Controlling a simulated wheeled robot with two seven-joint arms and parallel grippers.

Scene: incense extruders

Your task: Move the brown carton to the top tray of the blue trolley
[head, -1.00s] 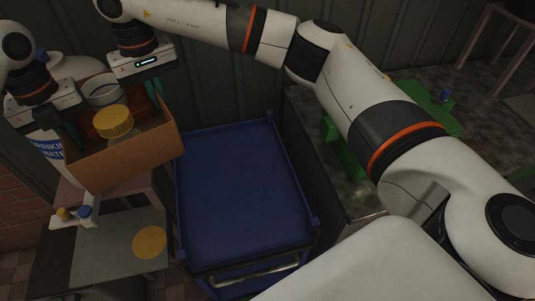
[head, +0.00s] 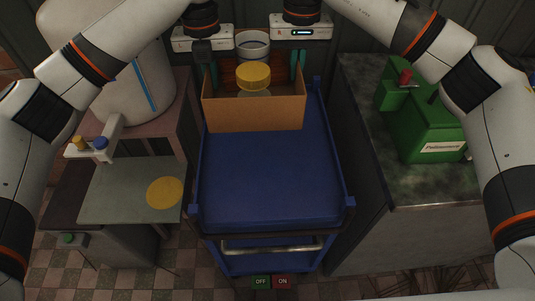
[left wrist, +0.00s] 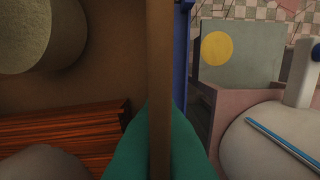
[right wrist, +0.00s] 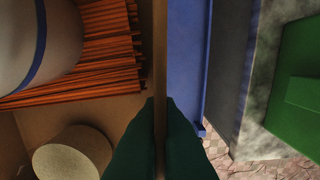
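The open brown carton (head: 255,113) is above the far end of the blue trolley's top tray (head: 270,180). I cannot tell whether it touches the tray. It holds a yellow-lidded tub (head: 253,77), a white container (head: 253,43) and bundles of reddish sticks (right wrist: 105,50). My left gripper (head: 208,78) is shut on the carton's left wall, with a finger on each side of the wall (left wrist: 160,60) in the left wrist view. My right gripper (head: 297,68) is shut on the right wall, seen edge-on (right wrist: 160,50) in the right wrist view.
The near part of the tray is bare, with raised edges and a metal handle (head: 270,246) in front. A grey table with a yellow disc (head: 165,192) and a large white vessel (head: 122,85) stand left. A counter with a green machine (head: 425,130) stands right.

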